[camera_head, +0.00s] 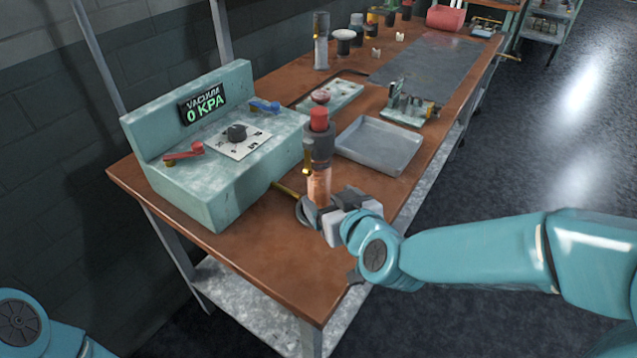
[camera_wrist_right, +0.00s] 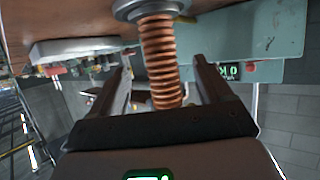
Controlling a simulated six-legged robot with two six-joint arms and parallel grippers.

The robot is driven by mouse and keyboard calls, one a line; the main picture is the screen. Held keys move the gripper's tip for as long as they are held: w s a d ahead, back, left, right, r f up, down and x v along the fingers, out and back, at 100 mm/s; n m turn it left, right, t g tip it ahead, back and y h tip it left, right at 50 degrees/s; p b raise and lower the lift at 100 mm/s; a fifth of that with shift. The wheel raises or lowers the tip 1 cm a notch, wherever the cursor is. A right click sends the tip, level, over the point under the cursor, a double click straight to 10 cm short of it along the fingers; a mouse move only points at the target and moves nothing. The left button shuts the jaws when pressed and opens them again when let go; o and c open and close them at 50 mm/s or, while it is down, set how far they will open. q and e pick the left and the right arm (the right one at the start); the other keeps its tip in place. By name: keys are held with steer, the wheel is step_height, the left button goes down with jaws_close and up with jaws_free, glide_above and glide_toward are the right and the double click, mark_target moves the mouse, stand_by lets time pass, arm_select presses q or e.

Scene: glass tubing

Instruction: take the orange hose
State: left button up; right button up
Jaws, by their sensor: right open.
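The orange hose (camera_head: 319,184), a ribbed copper-coloured length, stands upright below a dark collar with a red cap at the front of the bench. In the right wrist view the hose (camera_wrist_right: 162,55) runs between the two open fingers from a grey round fitting (camera_wrist_right: 150,8). My right gripper (camera_head: 323,208) is open around the lower part of the hose. Gaps show between the hose and the fingers in the right wrist view (camera_wrist_right: 160,75). The hose's lower end is hidden by the gripper. My left gripper is out of view.
A pale green vacuum box (camera_head: 225,150) with a 0 KPA display, a knob and red and blue valves stands left of the hose. A grey tray (camera_head: 380,146) lies behind it to the right. Bare brown bench top (camera_head: 265,250) lies in front.

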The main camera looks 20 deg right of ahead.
mark_target(323, 195)
steer(key=x, duration=0.6)
steer(key=shift+w+f+b, duration=0.2)
steer(key=shift+f+b, duration=0.1)
steer(key=shift+s+r, duration=0.15)
steer(key=c, duration=1.3)
